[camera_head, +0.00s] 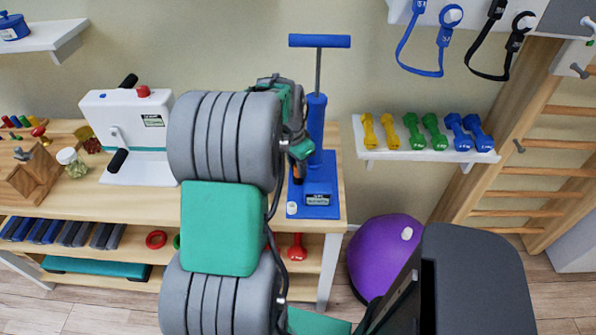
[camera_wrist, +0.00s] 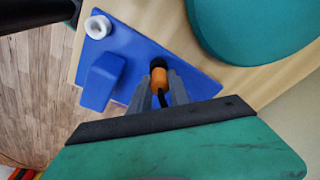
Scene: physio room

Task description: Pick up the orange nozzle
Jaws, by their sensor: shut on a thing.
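The orange nozzle (camera_wrist: 158,77) shows in the wrist view between my two grey fingers, with a dark end beyond it. My gripper (camera_wrist: 161,86) is shut on it, over the blue base plate (camera_wrist: 195,85). Whether the nozzle touches the plate cannot be told. In the head view the blue pump (camera_head: 316,130) stands upright on its blue base at the right end of the wooden table. My gripper (camera_head: 298,158) is beside the pump's cylinder there, largely hidden by my own arm.
A small white ring-shaped piece (camera_wrist: 97,27) sits on a corner of the blue plate. A teal rounded object (camera_wrist: 255,30) lies close by. A white machine (camera_head: 130,130) stands left on the table. A shelf of dumbbells (camera_head: 420,153) is right. A purple ball (camera_head: 378,250) is on the floor.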

